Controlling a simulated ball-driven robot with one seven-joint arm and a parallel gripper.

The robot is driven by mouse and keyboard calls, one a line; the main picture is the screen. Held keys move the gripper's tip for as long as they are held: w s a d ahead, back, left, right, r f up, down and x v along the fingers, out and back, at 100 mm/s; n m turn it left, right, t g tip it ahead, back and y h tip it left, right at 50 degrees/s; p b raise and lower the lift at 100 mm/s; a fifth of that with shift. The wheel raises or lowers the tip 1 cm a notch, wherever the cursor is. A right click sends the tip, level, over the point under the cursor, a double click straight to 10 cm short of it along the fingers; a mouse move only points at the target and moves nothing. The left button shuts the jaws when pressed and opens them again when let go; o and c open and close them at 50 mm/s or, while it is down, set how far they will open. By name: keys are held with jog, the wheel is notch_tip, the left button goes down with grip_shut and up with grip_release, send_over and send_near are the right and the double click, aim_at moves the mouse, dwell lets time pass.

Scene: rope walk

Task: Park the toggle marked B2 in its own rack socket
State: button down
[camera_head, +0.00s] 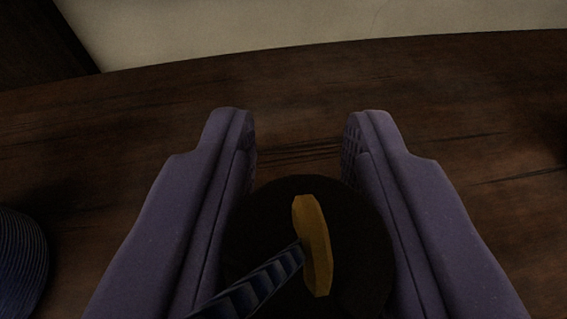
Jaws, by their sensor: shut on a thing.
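My gripper (299,140) shows as two purple fingers with ribbed inner pads, over a dark wooden surface. A dark round piece (265,210) fills the space between the fingers and meets both of them; they are shut on it. A yellow, elongated piece (317,245) shows against its face, tilted slightly. A dark blue striped rope (255,282) runs from the yellow piece down to the lower left and out of the picture. No B2 mark is readable. No rack or socket shows.
The dark wooden surface (300,85) is clear beyond the fingertips. A blue ribbed round thing (20,260) is cut off at the left edge. A pale area (250,25) lies beyond the wood's far edge, with a dark upright shape (35,40) at the upper left.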

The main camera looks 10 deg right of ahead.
aim_at(299, 244)
jog(key=shift+f+b, duration=0.55)
jog(key=shift+f, duration=0.6)
jog(key=shift+f+b, duration=0.65)
jog(key=shift+b, duration=0.05)
dwell(0.6)
jog(key=c, duration=1.1)
grip_release()
jog(key=p+v, duration=0.3)
jog(key=v, duration=0.8)
